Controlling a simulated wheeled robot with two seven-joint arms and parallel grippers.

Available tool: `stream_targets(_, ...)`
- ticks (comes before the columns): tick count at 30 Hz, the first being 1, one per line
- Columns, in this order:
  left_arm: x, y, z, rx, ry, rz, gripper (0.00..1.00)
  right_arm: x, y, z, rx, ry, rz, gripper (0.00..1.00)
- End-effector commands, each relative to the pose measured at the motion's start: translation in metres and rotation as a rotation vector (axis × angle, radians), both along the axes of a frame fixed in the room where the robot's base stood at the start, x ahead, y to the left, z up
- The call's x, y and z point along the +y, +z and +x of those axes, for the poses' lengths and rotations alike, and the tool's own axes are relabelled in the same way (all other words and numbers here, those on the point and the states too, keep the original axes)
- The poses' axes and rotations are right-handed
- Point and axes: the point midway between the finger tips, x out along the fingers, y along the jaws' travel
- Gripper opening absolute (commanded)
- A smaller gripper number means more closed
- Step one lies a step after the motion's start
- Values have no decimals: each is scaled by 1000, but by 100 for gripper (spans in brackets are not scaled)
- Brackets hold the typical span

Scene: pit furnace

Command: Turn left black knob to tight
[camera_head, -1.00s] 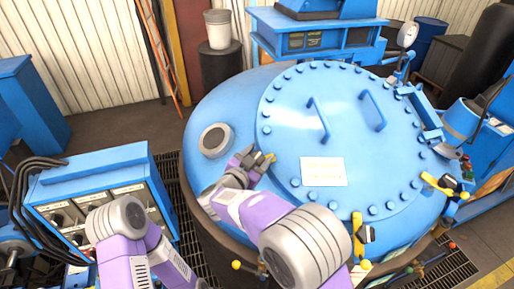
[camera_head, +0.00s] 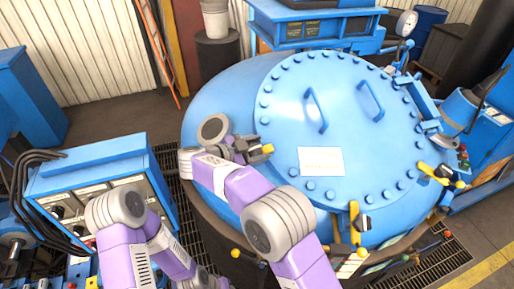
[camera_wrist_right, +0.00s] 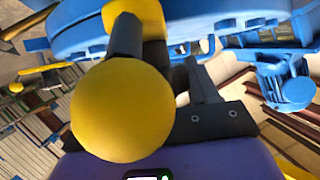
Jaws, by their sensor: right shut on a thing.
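My right gripper (camera_head: 254,150) is at the left rim of the round blue furnace lid (camera_head: 345,85). It is shut at the left clamp, whose yellow end (camera_head: 267,149) shows just beyond the fingers. The left black knob is hidden by the gripper in the head view. In the right wrist view a yellow ball (camera_wrist_right: 122,110) on a dark rod (camera_wrist_right: 125,45) shows close up, below a yellow block (camera_wrist_right: 150,15). The fingers' hold is mostly hidden there. My left arm shows at the lower left, but its gripper cannot be made out.
A front clamp (camera_head: 355,226) with a black knob and a right clamp (camera_head: 435,174) sit on the lid's rim. Two blue handles stand on the lid beside a white label (camera_head: 321,161). A blue control box (camera_head: 95,165) with cables stands at the left. A grey round cap (camera_head: 213,129) is near my wrist.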

Motion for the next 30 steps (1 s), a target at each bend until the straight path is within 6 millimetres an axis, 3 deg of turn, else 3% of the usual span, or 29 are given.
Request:
stream_targets(10, 0, 0, 0, 0, 0, 0, 43, -1, 2, 0, -4, -5, 1, 29)
stream_targets(11, 0, 0, 0, 0, 0, 0, 43, -1, 2, 0, -4, -5, 1, 62)
stream_targets(15, 0, 0, 0, 0, 0, 0, 43, -1, 2, 0, -3, -5, 1, 80)
stream_targets(23, 0, 0, 0, 0, 0, 0, 43, 0, 1, 0, -2, -3, 1, 80)
stream_targets(30, 0, -6, 0, 0, 0, 0, 43, 25, 9, -16, -4, -1, 2, 80)
